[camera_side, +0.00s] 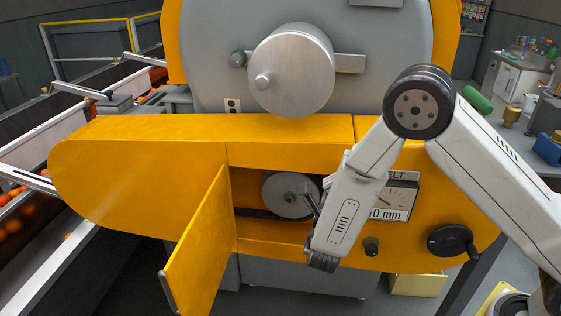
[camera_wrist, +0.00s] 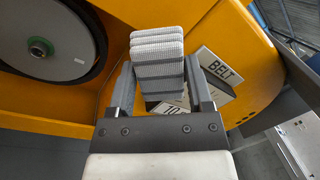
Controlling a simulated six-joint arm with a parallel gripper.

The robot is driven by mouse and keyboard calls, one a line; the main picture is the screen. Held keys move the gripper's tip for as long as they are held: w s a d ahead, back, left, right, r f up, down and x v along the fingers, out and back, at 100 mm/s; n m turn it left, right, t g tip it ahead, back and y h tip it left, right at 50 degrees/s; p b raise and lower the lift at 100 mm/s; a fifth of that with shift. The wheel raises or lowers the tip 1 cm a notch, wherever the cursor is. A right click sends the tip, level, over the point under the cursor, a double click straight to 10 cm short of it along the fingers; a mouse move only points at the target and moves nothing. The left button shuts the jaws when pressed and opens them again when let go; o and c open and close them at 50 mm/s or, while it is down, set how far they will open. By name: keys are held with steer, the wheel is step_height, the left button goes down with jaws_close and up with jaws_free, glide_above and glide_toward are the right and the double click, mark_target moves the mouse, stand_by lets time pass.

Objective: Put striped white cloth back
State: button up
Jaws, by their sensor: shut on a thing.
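The striped white cloth (camera_wrist: 158,50) is a folded white bundle with grey bands in the wrist view. My gripper (camera_wrist: 162,85) is shut on it, with one finger on each side of the bundle. In the side view my gripper (camera_side: 311,205) is partly hidden by my arm, in front of the yellow housing and beside the opening with the pulley. I cannot make out the cloth in the side view.
The yellow housing (camera_side: 140,150) has a door (camera_side: 203,240) swung open toward the camera. A grey pulley (camera_side: 285,195) sits in the opening; it also shows in the wrist view (camera_wrist: 45,35).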

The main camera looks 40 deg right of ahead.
steer(key=w+a+r+g+y, duration=0.1)
steer(key=w+r+y, duration=0.1)
steer(key=r, duration=0.8)
steer(key=w+a+r+g+y, duration=0.1)
steer(key=w+a+r, duration=0.1)
steer(key=r, duration=0.8)
steer(key=w+a+r+g+y, duration=0.1)
steer(key=w+r+y, duration=0.15)
steer(key=r, duration=0.85)
steer(key=s+d+r+m+g, duration=0.2)
steer(key=d+m+g, duration=0.7)
steer(key=d, duration=0.3)
steer(key=s+d+f+m+y, duration=0.2)
steer(key=d+m, duration=0.5)
steer(key=m, duration=0.4)
steer(key=s+d+f+m+y, duration=0.3)
steer(key=d+m, duration=0.5)
steer(key=m, duration=0.4)
steer(key=s+d+f+m+g+y, duration=0.1)
steer(key=s+d+f+m+y, duration=0.2)
steer(key=d+m, duration=0.5)
steer(key=s+m+y, duration=0.1)
steer(key=m+y, duration=0.1)
steer(key=m, duration=0.1)
steer(key=shift+s+d+f+m+y, duration=0.15)
steer(key=shift+s+d+m+y, duration=0.1)
steer(key=shift+m+y, duration=0.15)
